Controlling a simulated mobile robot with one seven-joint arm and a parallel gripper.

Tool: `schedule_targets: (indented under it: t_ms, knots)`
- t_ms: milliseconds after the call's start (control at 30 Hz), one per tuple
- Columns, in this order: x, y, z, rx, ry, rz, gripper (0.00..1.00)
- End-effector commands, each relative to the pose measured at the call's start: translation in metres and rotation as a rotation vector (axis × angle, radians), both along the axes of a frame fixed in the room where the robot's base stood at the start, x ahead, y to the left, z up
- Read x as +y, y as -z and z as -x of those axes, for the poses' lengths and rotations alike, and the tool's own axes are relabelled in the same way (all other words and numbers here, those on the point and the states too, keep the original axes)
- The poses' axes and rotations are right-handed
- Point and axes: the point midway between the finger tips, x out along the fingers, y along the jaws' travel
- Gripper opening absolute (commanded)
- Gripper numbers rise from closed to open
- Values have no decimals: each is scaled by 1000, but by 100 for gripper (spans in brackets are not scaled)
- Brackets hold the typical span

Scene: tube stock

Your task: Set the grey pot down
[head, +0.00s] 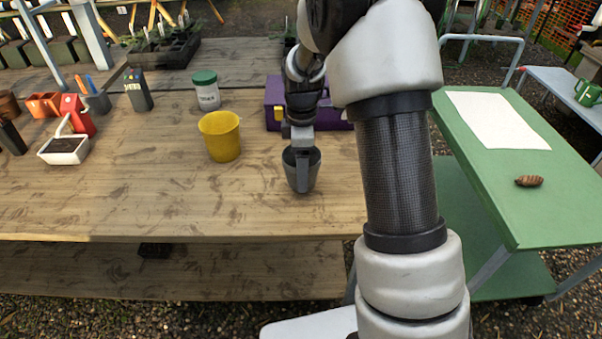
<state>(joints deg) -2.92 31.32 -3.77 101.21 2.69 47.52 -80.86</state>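The grey pot (315,172) is a dark, tapered pot, upright, over the front part of the wooden table (120,205), right of the yellow pot. My gripper (302,172) points down at it from above. One finger lies over the pot's near wall, and the other finger is hidden, apparently inside the pot. The gripper looks shut on that wall. I cannot tell whether the pot's base touches the table or hangs just above it.
A yellow pot (221,137) and a white jar with green lid (206,92) stand to the left. A purple box (274,103) is behind my gripper. A green table (480,185) with a white sheet (497,120) and a brown cone-like object (529,181) is right. The table's front left is clear.

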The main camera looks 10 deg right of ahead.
Motion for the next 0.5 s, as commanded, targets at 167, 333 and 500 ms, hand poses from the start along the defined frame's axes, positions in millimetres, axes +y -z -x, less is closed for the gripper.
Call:
schedule_targets:
  t_ms: [167, 333, 500]
  knots:
    - [0, 22, 1, 2, -1, 1, 51]
    - [0, 21, 0, 0, 0, 1, 51]
    - [0, 24, 0, 0, 0, 0, 76]
